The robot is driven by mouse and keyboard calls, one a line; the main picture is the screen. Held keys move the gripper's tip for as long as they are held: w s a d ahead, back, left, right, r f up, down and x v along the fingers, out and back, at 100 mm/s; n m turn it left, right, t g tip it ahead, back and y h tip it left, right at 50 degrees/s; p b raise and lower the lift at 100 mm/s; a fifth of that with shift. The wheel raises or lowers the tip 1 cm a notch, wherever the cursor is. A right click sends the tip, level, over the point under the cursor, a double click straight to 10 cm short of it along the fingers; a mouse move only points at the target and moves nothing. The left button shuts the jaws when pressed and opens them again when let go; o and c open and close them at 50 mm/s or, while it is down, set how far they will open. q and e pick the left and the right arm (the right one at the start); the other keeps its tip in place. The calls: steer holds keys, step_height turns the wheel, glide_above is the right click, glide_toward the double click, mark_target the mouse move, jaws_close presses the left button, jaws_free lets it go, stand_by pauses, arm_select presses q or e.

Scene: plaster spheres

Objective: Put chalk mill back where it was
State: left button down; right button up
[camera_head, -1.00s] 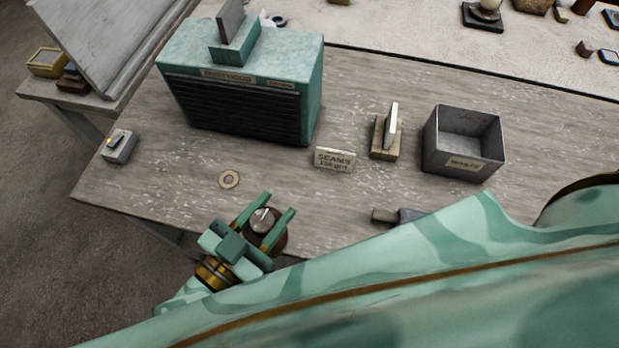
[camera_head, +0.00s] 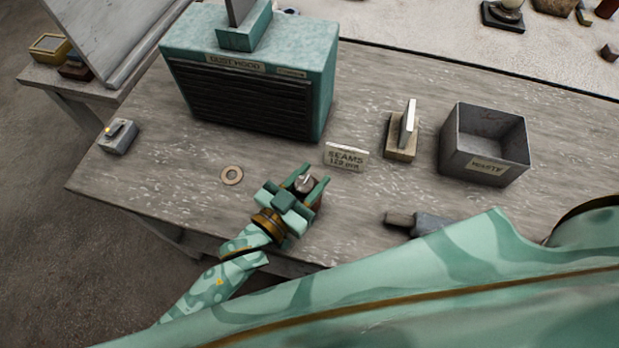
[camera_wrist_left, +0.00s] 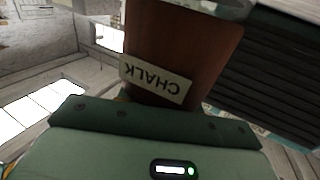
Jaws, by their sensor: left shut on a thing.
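The chalk mill (camera_head: 306,183) is a brown, round-bodied mill with a pale metal top. My left gripper (camera_head: 314,176) is shut on it, one finger on each side. My right gripper is out of view.
A teal dust hood (camera_head: 250,85) stands behind on the workbench (camera_head: 130,185). A small block with an upright pale plate (camera_head: 403,138) and an open grey waste box (camera_head: 487,145) stand to the right. A grey tool (camera_head: 420,221) lies near the front. A small switch box (camera_head: 118,137) sits at left.

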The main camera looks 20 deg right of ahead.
arm_select(q)
steer(key=shift+r, duration=0.1)
steer(key=c, duration=0.9)
jaws_free()
steer(key=shift+c, duration=0.2)
steer(key=shift+s+a, duration=0.2)
steer(key=shift+a, duration=0.05)
steer(key=p+v, duration=0.1)
steer(key=v, duration=1)
steer(key=shift+a, duration=0.2)
steer(key=shift+s, duration=0.1)
